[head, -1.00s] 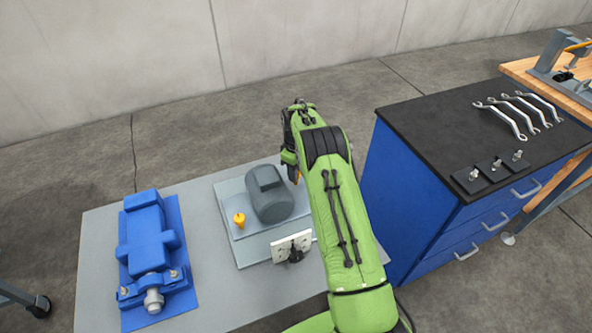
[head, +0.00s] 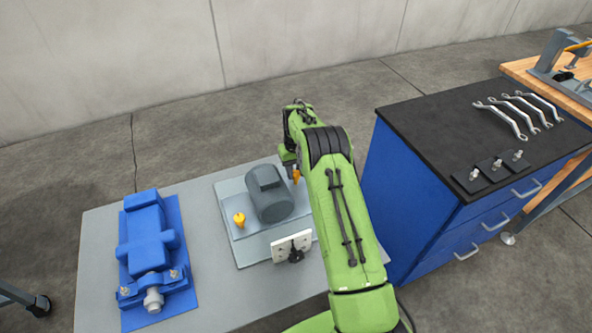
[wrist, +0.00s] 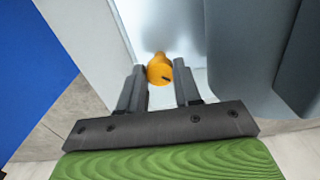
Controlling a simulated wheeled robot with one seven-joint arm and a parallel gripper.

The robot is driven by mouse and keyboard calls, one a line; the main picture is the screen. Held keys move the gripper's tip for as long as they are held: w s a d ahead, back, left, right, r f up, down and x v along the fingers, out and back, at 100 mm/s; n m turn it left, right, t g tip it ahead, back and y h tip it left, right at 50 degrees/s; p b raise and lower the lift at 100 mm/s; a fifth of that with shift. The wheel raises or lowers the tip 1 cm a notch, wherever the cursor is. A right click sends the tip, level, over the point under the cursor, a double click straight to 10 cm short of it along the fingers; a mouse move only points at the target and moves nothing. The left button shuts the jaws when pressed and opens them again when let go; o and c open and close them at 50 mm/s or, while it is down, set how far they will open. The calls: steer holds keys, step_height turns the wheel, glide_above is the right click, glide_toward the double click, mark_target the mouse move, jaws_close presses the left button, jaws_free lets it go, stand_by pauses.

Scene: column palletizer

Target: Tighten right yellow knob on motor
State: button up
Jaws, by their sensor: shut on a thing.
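The grey motor (head: 270,196) lies on a pale base plate (head: 247,248) on the table. The right yellow knob (head: 297,176) is just right of the motor, partly hidden by my arm in the head view. In the wrist view the same knob (wrist: 159,74) sits between the fingertips of my gripper (wrist: 160,68), which is shut on it. The motor's grey side (wrist: 232,60) is close to the right finger there. The left yellow knob (head: 239,219) stands upright on the plate to the left of the motor.
A white plate with a dark fitting (head: 291,247) stands in front of the motor. A blue machine (head: 147,245) is on the left of the grey table (head: 95,225). A blue cabinet (head: 440,215) with several wrenches (head: 507,120) on top stands close on the right.

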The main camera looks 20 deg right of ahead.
mark_target(296, 173)
steer(key=m, duration=0.4)
steer(key=shift+m, duration=0.3)
steer(key=m, duration=0.4)
steer(key=shift+r+m, duration=0.1)
steer(key=shift+m, duration=0.2)
steer(key=o, duration=1)
steer(key=shift+o, duration=0.2)
step_height(296, 173, up, 16)
steer(key=p, duration=0.3)
steer(key=shift+f, duration=0.2)
